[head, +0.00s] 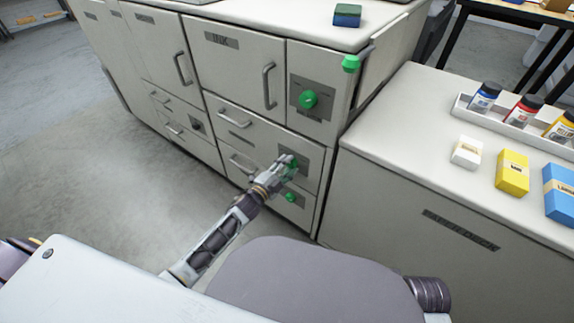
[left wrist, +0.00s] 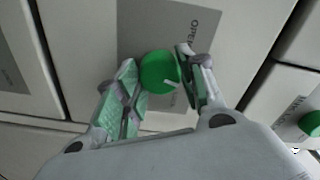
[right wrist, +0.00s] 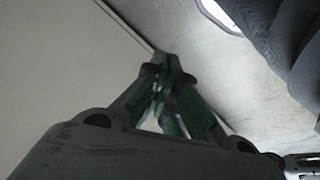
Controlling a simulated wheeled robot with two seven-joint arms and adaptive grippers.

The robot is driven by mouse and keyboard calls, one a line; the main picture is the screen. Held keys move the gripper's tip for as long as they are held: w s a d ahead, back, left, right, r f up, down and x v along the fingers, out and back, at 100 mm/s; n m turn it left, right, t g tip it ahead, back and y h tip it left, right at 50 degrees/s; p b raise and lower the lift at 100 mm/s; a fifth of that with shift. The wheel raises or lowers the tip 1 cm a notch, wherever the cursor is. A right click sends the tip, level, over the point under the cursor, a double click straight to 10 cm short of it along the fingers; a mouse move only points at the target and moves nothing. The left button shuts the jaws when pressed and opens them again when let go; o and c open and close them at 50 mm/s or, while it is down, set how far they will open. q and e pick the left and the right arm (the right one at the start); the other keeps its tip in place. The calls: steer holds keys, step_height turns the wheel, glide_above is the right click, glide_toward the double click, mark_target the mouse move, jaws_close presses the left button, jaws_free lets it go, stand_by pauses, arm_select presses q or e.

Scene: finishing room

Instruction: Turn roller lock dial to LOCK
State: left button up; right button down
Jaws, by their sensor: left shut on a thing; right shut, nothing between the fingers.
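A round green dial (left wrist: 157,74) with a short white mark sits on a grey plate (left wrist: 150,32) in the left wrist view. The word OPEN is printed sideways on the plate, right of the dial. The white mark is at the dial's lower right. My left gripper (left wrist: 158,62) has a finger on each side of the dial and is shut on it. In the head view my left gripper (head: 288,161) reaches the cabinet's middle drawer front and mostly covers this dial. My right gripper (right wrist: 165,68) is shut and empty beside a pale panel edge.
A larger green dial (head: 309,99) is above, and a small green knob (head: 290,197) is below. The counter (head: 400,130) at right holds bottles in a tray (head: 462,105) and several small boxes.

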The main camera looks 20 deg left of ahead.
arm_select(q)
steer(key=m, duration=0.3)
steer(key=shift+m, duration=2.1)
steer(key=o, duration=1)
steer(key=shift+o, duration=0.2)
steer(key=shift+s, duration=0.15)
steer(key=v, duration=1.1)
steer(key=shift+s+a, duration=0.15)
steer(key=shift+s, duration=0.2)
